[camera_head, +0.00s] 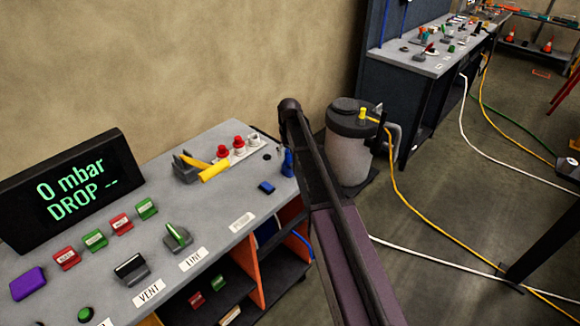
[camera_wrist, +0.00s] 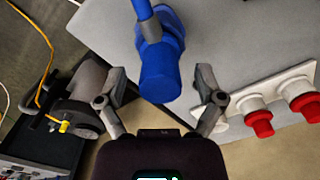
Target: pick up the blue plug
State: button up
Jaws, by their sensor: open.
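The blue plug (camera_wrist: 160,75) is a thick blue cylinder with a grey-and-blue part at its upper end in the wrist view. It lies between the spread fingers of my gripper (camera_wrist: 161,82), with a visible gap on each side. My gripper is open and holds nothing. In the head view the blue plug (camera_head: 287,162) shows at the right end of the grey bench, partly hidden beside my arm. My gripper cannot be made out in the head view.
Red-capped white fittings (camera_wrist: 261,117) stand close to the right finger; they also show on the bench (camera_head: 239,146). A small flat blue piece (camera_head: 266,187) and a yellow-handled lever (camera_head: 214,171) lie nearby. A grey canister (camera_head: 348,155) stands on the floor beyond the bench.

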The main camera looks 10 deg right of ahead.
jog(key=shift+f+b, duration=0.45)
jog(key=shift+f, duration=0.3)
jog(key=c, duration=1.2)
